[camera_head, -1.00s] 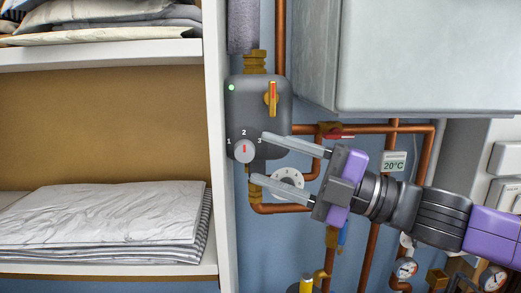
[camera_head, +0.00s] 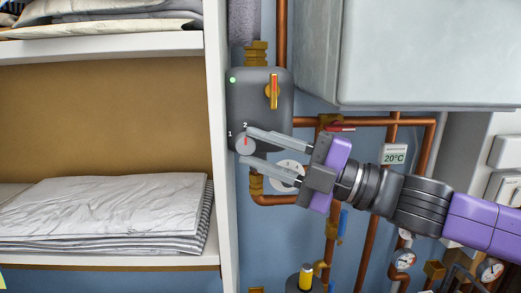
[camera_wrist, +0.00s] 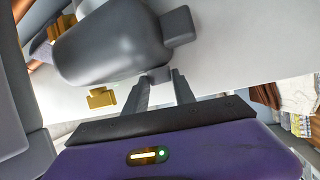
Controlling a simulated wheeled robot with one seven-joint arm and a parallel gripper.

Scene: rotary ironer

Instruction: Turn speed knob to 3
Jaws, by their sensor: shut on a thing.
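The speed knob (camera_head: 245,147) is a small round grey dial with a red pointer line, low on a dark grey control box (camera_head: 255,108). Its pointer stands upright, toward the 2. The marks 1 and 2 show; the 3 is hidden behind my upper finger. My gripper (camera_head: 246,146) reaches in from the right, one finger above and one below the knob, shut on it. In the wrist view my two fingers (camera_wrist: 164,88) reach to the box's underside, where a small part of the knob (camera_wrist: 160,74) shows between the tips.
A brass lever with a red stripe (camera_head: 273,91) and a green light (camera_head: 233,80) are on the same box. A second white dial (camera_head: 290,168) is partly behind my gripper. Copper pipes (camera_head: 375,122) run behind, and a shelf post (camera_head: 222,150) stands close at left.

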